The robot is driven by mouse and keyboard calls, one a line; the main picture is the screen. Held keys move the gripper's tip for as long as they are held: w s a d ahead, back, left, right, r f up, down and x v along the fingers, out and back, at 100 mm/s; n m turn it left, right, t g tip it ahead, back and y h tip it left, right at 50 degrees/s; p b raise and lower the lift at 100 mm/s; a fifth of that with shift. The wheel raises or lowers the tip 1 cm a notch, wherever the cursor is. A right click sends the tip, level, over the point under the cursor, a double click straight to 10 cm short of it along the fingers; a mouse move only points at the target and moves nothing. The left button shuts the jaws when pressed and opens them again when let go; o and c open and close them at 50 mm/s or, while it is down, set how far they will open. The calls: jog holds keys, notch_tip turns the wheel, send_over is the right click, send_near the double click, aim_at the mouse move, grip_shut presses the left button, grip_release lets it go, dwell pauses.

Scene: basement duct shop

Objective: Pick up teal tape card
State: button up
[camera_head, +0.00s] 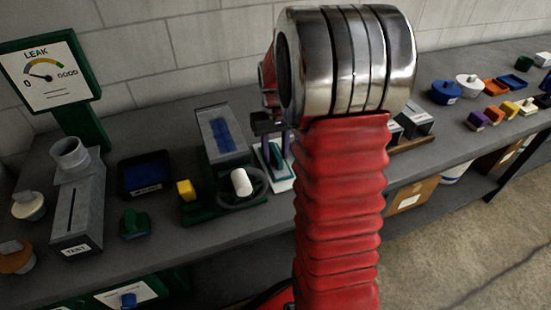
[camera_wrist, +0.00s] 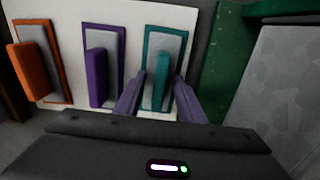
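The teal tape card (camera_wrist: 165,45) has a teal border, a grey panel and a raised teal block. It lies at the right end of a white board in the wrist view. My gripper (camera_wrist: 160,86) is open, with its two purple-grey fingers on either side of the teal block. A gap shows on the right; whether the left finger touches cannot be told. In the head view, my gripper (camera_head: 270,134) is above the teal card (camera_head: 276,158), partly hidden behind my red arm.
A purple card (camera_wrist: 98,75) and an orange card (camera_wrist: 28,68) are on the same white board (camera_wrist: 135,32), left of the teal one. A green frame (camera_wrist: 217,60) and grey metal lie close on the right. The bench (camera_head: 110,195) holds several other parts.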

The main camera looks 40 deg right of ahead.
jog(key=shift+c, duration=0.5)
grip_shut()
dwell(0.3)
